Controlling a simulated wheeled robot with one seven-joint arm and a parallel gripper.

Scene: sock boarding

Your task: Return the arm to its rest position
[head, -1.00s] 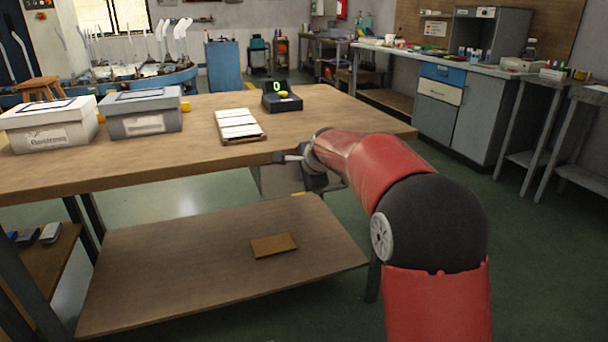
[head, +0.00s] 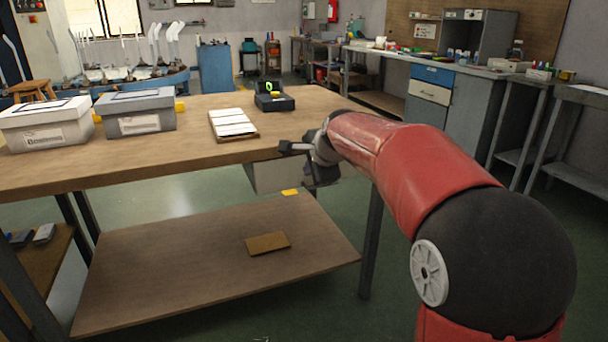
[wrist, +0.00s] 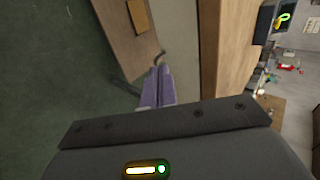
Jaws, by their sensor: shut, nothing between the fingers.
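My gripper (head: 292,147) is at the front edge of the wooden workbench (head: 180,160), near its right end, at the end of my red arm. In the wrist view its fingers (wrist: 158,85) are together with nothing between them. They are apart from the bench, whose front edge runs along the right of that view. The fingertips are small and partly hidden by the wrist in the head view.
A lower shelf (head: 180,270) holds a brown pad (head: 267,243).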

